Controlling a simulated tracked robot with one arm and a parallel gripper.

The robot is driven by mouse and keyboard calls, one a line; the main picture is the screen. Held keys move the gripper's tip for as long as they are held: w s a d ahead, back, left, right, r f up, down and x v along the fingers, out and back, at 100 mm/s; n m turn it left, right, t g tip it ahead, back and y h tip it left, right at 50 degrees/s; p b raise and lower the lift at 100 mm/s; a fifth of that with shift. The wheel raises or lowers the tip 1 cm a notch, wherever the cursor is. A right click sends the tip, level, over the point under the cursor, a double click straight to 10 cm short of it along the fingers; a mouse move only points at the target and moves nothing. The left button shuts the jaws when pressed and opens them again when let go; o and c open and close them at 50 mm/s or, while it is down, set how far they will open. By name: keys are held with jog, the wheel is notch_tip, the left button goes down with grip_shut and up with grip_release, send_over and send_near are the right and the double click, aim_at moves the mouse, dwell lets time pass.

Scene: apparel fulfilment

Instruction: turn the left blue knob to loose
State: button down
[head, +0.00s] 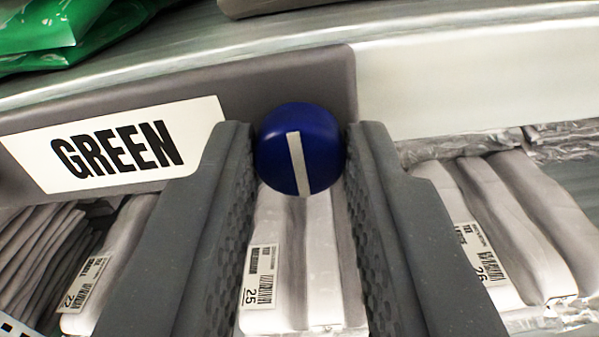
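A round blue knob (270,150) sits at the right end of a dark grey label holder (290,82) on the shelf edge. A white stripe on the knob runs nearly upright, its top tilted slightly left. My gripper (302,145) has its two dark grey fingers on either side of the knob, one left and one right. The fingers are apart, with their tips level with the knob. The left fingertip is very close to the knob's side, and a narrow gap shows at the right. Whether either finger touches it I cannot tell. Only one knob is in view.
A white label reading GREEN (118,146) is on the holder, left of the knob. A pale shelf rail (470,75) runs right. Green bagged garments (45,35) lie on the shelf above. White packaged garments (520,225) with tags stand below and behind the fingers.

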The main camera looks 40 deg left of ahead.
jog(key=shift+d+f, duration=0.1)
jog(key=shift+d, duration=0.15)
jog(key=shift+a, duration=0.1)
jog(key=shift+n, duration=0.3)
jog(key=n+b, duration=0.2)
jog(key=shift+n, duration=0.3)
jog(key=n+b, duration=0.3)
jog(key=n, duration=0.2)
jog(key=shift+b, duration=0.4)
jog(key=n+b, duration=0.2)
jog(key=n, duration=0.3)
jog(key=shift+s+a+b, duration=0.1)
jog(key=shift+b, duration=0.25)
jog(key=n+b, duration=0.2)
jog(key=n, duration=0.2)
jog(key=shift+n+b, duration=0.3)
jog(key=shift+b, duration=0.05)
